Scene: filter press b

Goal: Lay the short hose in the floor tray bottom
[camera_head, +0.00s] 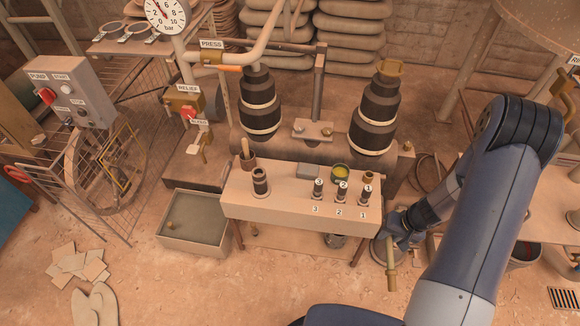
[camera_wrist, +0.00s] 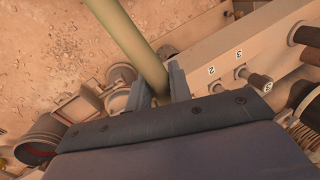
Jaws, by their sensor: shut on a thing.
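The short hose (camera_head: 391,275) is a tan-olive tube. It hangs roughly upright beyond the right end of the small table, above the floor. In the wrist view the hose (camera_wrist: 138,45) runs from the upper edge down between the two fingers. My gripper (camera_wrist: 161,90) is shut on it; in the head view my gripper (camera_head: 391,241) is small and its fingers are hard to make out. The floor tray (camera_head: 190,246) is a shallow open box on the floor at the table's left. Its grey bottom shows, with a small brass-coloured thing at its left side.
The small table (camera_head: 290,208) stands between my gripper and the tray, bearing numbered fittings, a dark cylinder (camera_head: 260,181) and a green-yellow pot (camera_head: 340,173). A bucket (camera_head: 334,241) is under it. Open floor lies in front; loose tiles (camera_head: 77,264) lie at left.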

